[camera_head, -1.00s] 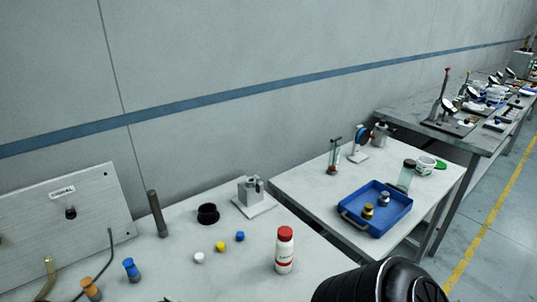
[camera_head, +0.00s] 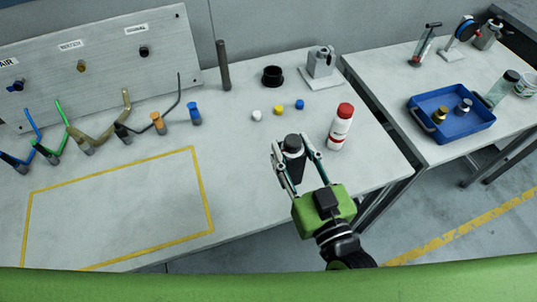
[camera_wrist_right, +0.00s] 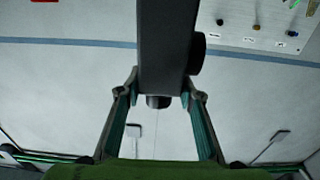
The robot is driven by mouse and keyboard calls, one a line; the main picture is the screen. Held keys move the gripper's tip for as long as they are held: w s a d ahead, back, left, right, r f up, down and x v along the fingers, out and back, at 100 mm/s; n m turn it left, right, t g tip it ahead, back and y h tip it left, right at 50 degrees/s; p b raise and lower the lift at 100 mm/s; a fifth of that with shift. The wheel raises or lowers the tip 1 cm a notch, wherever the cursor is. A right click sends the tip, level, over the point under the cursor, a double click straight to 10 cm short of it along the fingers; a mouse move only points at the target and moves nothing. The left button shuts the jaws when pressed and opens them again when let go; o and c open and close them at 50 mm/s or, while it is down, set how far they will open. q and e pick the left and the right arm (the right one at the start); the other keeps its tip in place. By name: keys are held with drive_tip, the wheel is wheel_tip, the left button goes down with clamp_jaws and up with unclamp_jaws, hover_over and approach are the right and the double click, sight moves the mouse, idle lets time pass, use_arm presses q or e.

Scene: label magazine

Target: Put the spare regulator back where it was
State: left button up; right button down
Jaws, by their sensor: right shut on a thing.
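My right gripper (camera_head: 292,150) is over the front right part of the workbench, shut on a dark block-like part with a black round knob (camera_head: 293,143), which seems to be the regulator. In the right wrist view this dark part (camera_wrist_right: 165,40) fills the space between the fingers, with a round black knob on its right side. It appears to be held above the bench; its underside is hidden. My left gripper is not in view.
A red-capped white bottle (camera_head: 341,127) stands close right of the gripper. White, yellow and blue caps, a black ring (camera_head: 272,76) and a grey fixture (camera_head: 322,65) lie behind. A yellow-outlined area (camera_head: 120,210) is empty. A blue tray (camera_head: 470,131) holds gold and silver pieces.

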drive_tip(key=w+a+f+p, duration=0.1)
drive_tip(key=w+a+f, duration=0.4)
drive_tip(key=w+f, duration=0.6)
drive_tip(key=shift+w+a+f+p, duration=0.3)
drive_tip(key=shift+a+f, duration=0.1)
drive_tip(key=shift+f, duration=0.35)
drive_tip(key=c, duration=1.4)
unclamp_jaws()
drive_tip(key=shift+f, duration=0.1)
